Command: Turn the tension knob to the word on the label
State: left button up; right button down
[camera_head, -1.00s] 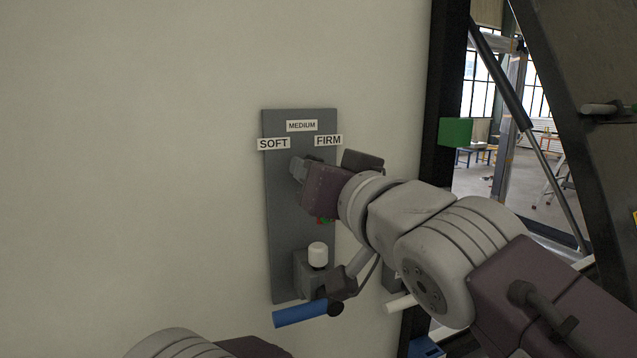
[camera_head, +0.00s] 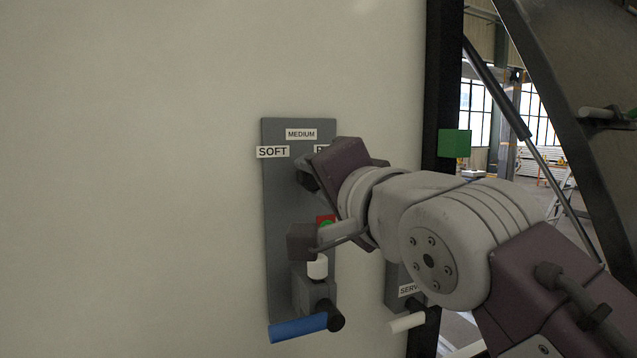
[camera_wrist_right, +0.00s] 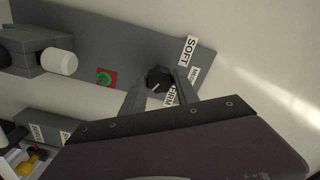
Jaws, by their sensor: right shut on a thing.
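A grey panel (camera_head: 283,215) on the pale wall carries the labels SOFT (camera_head: 272,152), MEDIUM (camera_head: 301,134) and FIRM (camera_head: 320,150), the last partly covered by my arm. My left gripper is not in view.
Below the knob are a red-and-green button (camera_wrist_right: 106,78), a white-capped fitting (camera_head: 317,267) and a blue-handled lever (camera_head: 298,327). A smaller box (camera_head: 402,285) with a partly hidden label and white handle is lower right. A green block (camera_head: 454,143) projects from the dark post.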

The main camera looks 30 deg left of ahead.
jog(key=shift+m, duration=0.3)
dwell(0.4)
jog(key=c, duration=1)
grip_release()
jog(key=shift+o, duration=0.4)
jog(key=shift+w+a, duration=0.2)
jog(key=shift+a, duration=0.1)
jog(key=b+v, duration=0.4)
jog(key=v, duration=0.5)
jog(key=shift+a+f, duration=0.1)
